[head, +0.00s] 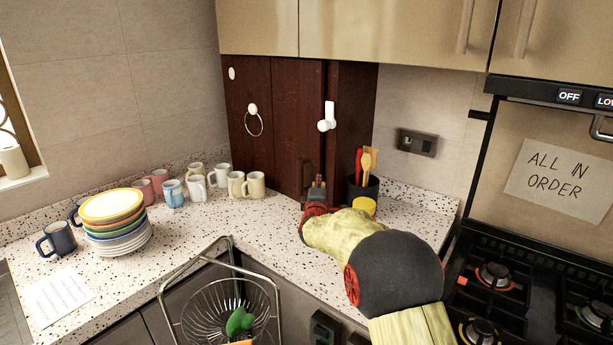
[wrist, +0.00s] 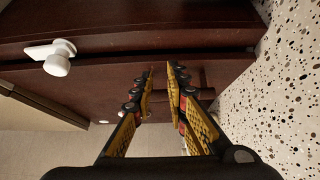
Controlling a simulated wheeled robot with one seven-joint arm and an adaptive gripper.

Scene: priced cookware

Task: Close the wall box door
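The wall box is a dark red-brown wooden cabinet (head: 295,90) in the counter's corner, under the upper cupboards. A white handle (head: 327,118) sits near its right part and also shows in the wrist view (wrist: 58,57). A dark gap runs beside the door panel (wrist: 110,80) in the wrist view, so the door looks slightly ajar; how far is hard to tell. My gripper (head: 315,190) is low in front of the box, near the counter. In the wrist view my gripper's fingers (wrist: 162,70) are apart with nothing between them, tips close to the dark wood; contact is unclear.
A dark utensil holder (head: 361,190) stands just right of my gripper. Several mugs (head: 254,184) stand left of it, with stacked plates (head: 116,225) farther left. A wire basket (head: 222,305) is at the front, a stove (head: 530,290) at the right.

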